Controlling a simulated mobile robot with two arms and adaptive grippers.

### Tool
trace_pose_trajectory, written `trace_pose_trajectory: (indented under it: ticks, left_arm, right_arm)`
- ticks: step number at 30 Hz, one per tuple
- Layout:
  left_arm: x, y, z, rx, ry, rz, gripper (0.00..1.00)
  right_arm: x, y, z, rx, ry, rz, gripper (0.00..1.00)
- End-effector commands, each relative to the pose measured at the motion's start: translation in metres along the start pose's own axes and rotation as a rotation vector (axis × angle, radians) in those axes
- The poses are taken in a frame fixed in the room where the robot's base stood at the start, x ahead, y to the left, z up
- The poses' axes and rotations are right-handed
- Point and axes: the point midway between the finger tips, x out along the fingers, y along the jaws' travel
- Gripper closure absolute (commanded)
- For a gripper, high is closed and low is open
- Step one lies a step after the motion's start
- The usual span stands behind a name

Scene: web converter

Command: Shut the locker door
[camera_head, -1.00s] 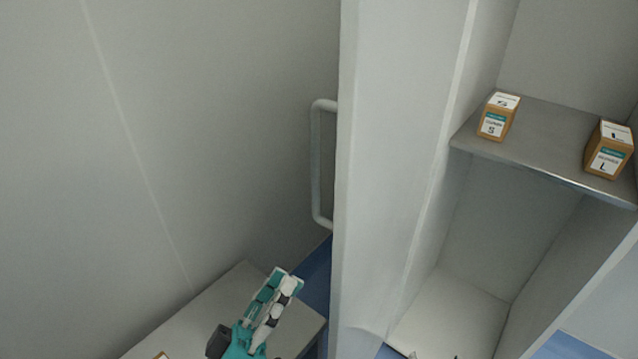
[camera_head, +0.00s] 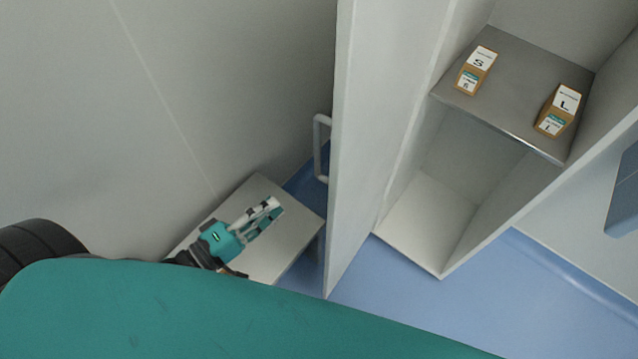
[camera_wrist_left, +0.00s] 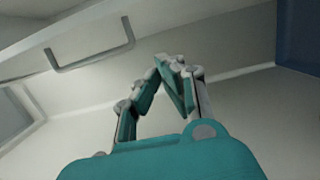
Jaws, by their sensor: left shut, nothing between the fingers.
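The locker door (camera_head: 362,120) stands wide open in the head view, seen nearly edge-on, left of the open locker (camera_head: 430,215). Its U-shaped handle (camera_head: 318,150) is on the door's left face. My left gripper (camera_head: 272,207) is shut and empty, left of the door and lower than the handle, apart from both. In the left wrist view the fingertips of the left gripper (camera_wrist_left: 180,62) meet, and the handle (camera_wrist_left: 92,50) shows at the upper left, away from the fingers. My right gripper is not in view.
Two small boxes, marked S (camera_head: 476,70) and L (camera_head: 558,110), stand on the locker's metal shelf (camera_head: 510,65). A low grey table (camera_head: 290,250) lies below my left gripper. A plain wall is at the left. Blue floor (camera_head: 420,300) is clear before the locker.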

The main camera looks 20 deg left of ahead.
Motion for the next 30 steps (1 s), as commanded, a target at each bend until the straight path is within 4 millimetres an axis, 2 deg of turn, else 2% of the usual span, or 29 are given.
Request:
trace_pose_trajectory:
  ticks: [13,15,21,30]
  left_arm:
    - [0.091,0.005,0.0,0.003,0.001,0.007,1.0]
    - [0.091,0.004,0.014,-0.004,0.001,0.002,1.0]
    - [0.095,0.002,0.035,0.0,-0.001,0.003,1.0]
    - [0.096,0.001,0.04,0.003,-0.001,0.002,1.0]
  right_arm:
    - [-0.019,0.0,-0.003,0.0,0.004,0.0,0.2]
    - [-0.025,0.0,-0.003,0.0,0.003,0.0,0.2]
    - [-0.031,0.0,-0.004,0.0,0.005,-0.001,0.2]
    - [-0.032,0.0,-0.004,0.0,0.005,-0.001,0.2]
